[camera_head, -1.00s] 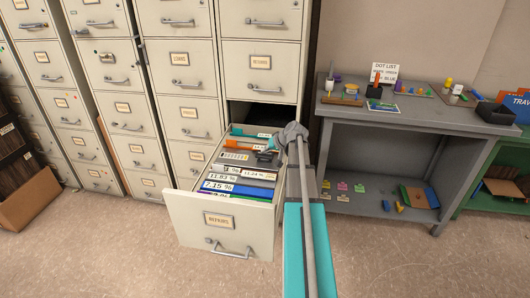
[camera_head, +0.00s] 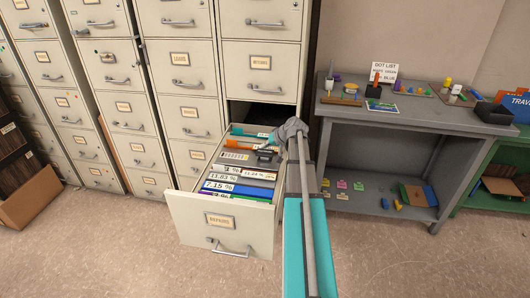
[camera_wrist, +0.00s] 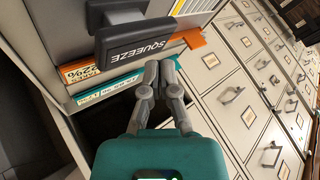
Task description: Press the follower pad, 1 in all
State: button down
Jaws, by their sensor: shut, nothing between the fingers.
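The follower pad, a dark grey block marked SQUEEZE (camera_wrist: 148,46), stands in the open drawer and fills the upper middle of the wrist view. In the head view it is a small dark shape (camera_head: 265,154) among the files, partly hidden by my gripper. My gripper (camera_wrist: 160,66) is shut and empty. Its fingertips are close beside the pad's lower edge in the wrist view, over the teal and orange folder tabs. I cannot tell whether they touch the pad. The head view shows the gripper inside the rear half of the drawer.
The open drawer labelled REPAIRS (camera_head: 222,232) holds several folders, with an orange one (camera_head: 238,145) near the pad. Filing cabinets line the left. A grey bench (camera_head: 420,114) with small items stands at the right. The floor in front is clear.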

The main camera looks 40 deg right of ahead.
aim_at(265, 152)
jog(key=shift+r+p, duration=2.4)
jog(key=shift+r, duration=0.1)
